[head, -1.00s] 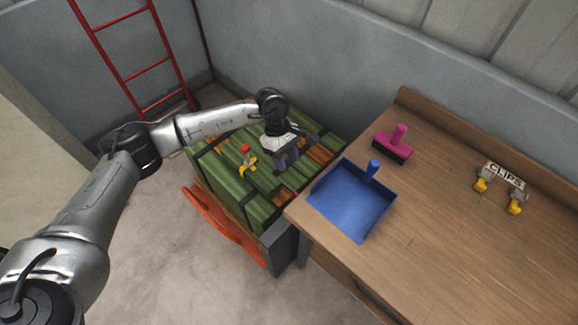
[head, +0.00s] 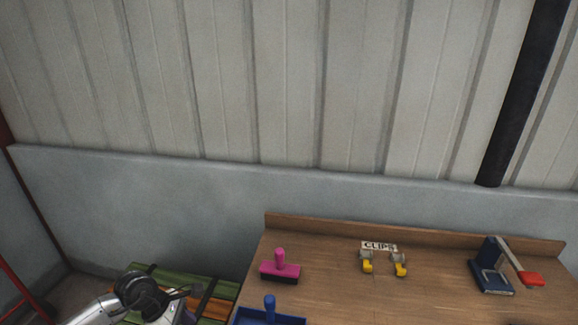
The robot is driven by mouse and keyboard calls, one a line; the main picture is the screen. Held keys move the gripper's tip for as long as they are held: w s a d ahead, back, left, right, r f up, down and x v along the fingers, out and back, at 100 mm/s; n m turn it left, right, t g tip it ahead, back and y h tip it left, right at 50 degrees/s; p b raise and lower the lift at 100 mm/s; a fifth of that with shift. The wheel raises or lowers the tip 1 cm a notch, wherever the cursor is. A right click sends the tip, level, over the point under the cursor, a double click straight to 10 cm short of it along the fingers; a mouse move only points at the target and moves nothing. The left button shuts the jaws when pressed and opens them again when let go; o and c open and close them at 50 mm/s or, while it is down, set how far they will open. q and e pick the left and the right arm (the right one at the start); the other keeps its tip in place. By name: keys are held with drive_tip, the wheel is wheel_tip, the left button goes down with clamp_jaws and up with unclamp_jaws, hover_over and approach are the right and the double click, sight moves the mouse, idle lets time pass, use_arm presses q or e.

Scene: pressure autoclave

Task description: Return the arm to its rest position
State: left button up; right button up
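My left arm (head: 140,295) shows only at the bottom left of the head view, above the green slatted chest (head: 170,276). I cannot tell whether that gripper is open or shut. My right arm and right gripper are not in view.
A wooden bench (head: 330,300) holds a pink brush (head: 281,266), a blue dustpan (head: 268,317), yellow-tipped clips (head: 367,263) by a CLIPS sign (head: 379,246), and a blue device with a red-ended lever (head: 492,268). A dark pipe (head: 526,90) runs down the wall.

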use_arm(q)
drive_tip(key=w+d+r+n+t+h, duration=0.4)
drive_tip(key=w+r+n+t, duration=0.15)
drive_tip(key=r, duration=0.25)
drive_tip(key=w+d+r+n+t+h, duration=0.3)
drive_tip(key=w+r+n+t, duration=0.1)
drive_tip(key=r+n+t, duration=0.3)
drive_tip(key=s+a+r+n+t+y, duration=0.1)
drive_tip(key=a+r+n+t+y, duration=0.1)
drive_tip(key=r+n+t+y, duration=0.55)
drive_tip(key=s+a+r+n+t+y, duration=0.1)
drive_tip(key=a+r+n+t+y, duration=0.15)
drive_tip(key=r+n, duration=0.85)
drive_tip(key=s+d+f+n+g+y+p, duration=0.15)
drive_tip(key=s+f+n+g, duration=0.8)
drive_tip(key=s+f, duration=1.1)
drive_tip(key=s+d+f+n+g+y+p, duration=0.15)
drive_tip(key=s+f+n+g, duration=0.8)
drive_tip(key=s+f, duration=1.1)
wheel_tip(320, 180, up, 37)
drive_tip(key=p, duration=3.8)
drive_tip(key=shift+s+a+r+n+h, duration=0.2)
drive_tip(key=shift+n+h, duration=0.1)
drive_tip(key=shift+h, duration=0.1)
